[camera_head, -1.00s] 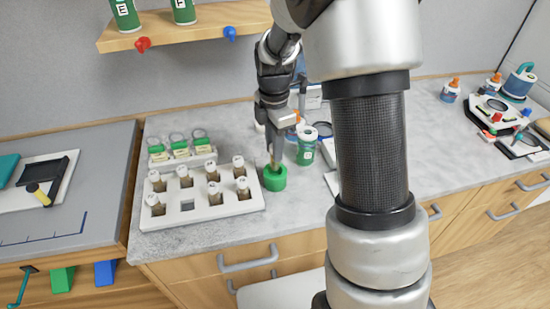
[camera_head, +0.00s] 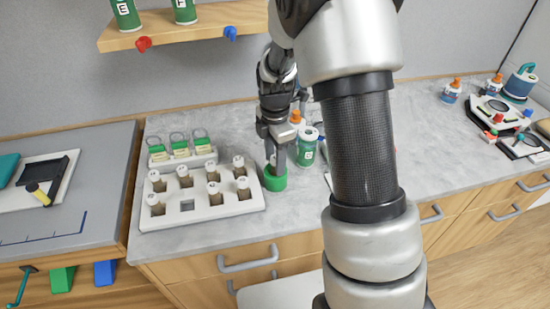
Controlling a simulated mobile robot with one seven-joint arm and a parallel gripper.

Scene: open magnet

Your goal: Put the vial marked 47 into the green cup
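The green cup (camera_head: 275,181) stands on the counter just right of the white vial rack (camera_head: 222,211). My gripper (camera_head: 277,160) points down directly over the cup, with its fingertips at the cup's mouth. A small pale shape shows between or beside the fingers; it may be a vial top, but I cannot tell whether it is gripped. Several brown vials with white caps, such as one vial (camera_head: 214,194), stand upright in the rack. One front-row slot (camera_head: 187,205) is empty. The numbers on the caps are too small to read, so I cannot pick out 47.
A green-labelled bottle (camera_head: 307,147) stands close right of the cup, with an orange-capped bottle (camera_head: 296,117) behind it. A wooden shelf (camera_head: 200,27) hangs above. My arm hides part of the counter on the right.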

